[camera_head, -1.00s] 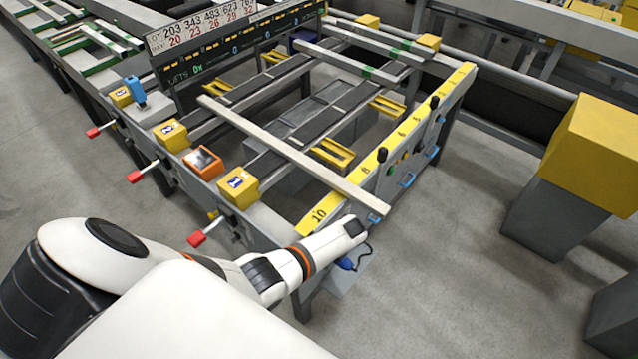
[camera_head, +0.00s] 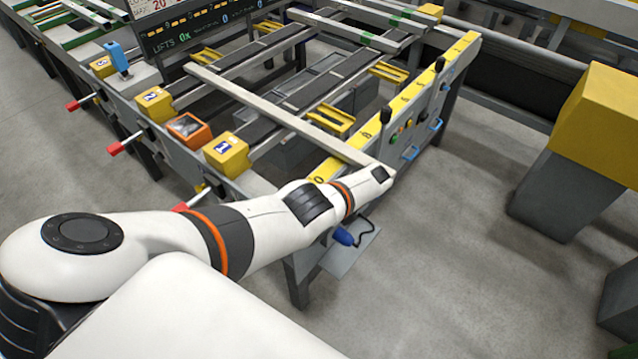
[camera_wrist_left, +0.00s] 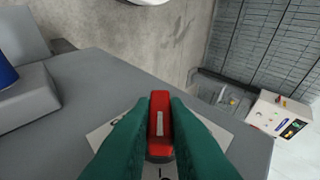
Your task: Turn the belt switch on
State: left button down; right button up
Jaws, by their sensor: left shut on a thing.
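In the left wrist view, the dark green fingers of my left gripper (camera_wrist_left: 160,130) are shut on a slim red handle (camera_wrist_left: 159,103). The handle stands over a white plate with dark marks (camera_wrist_left: 215,130) on a grey surface; I take it for the belt switch. Its base is mostly hidden by the fingers, and I cannot tell its on or off position. In the head view my left arm reaches across the table's near corner, its wrist beside the end of a long pale board (camera_head: 290,122). The fingers and the red handle are hidden there. My right gripper is not in view.
The runout table has a yellow numbered rail (camera_head: 405,98) and blue handles (camera_head: 410,153). Yellow boxes (camera_head: 228,155) and an orange box (camera_head: 187,128) line its left side. A blue corded thing (camera_head: 344,236) is below my wrist.

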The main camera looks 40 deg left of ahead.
pick_arm(q)
jog(key=shift+s+f, duration=0.1)
dwell(0.3)
jog(key=c, duration=1.4)
grip_release()
jog(key=shift+c, duration=0.2)
jog(key=b+v, duration=0.3)
jog(key=v, duration=0.4)
jog(key=shift+w+d, duration=0.2)
jog(key=shift+w, duration=0.1)
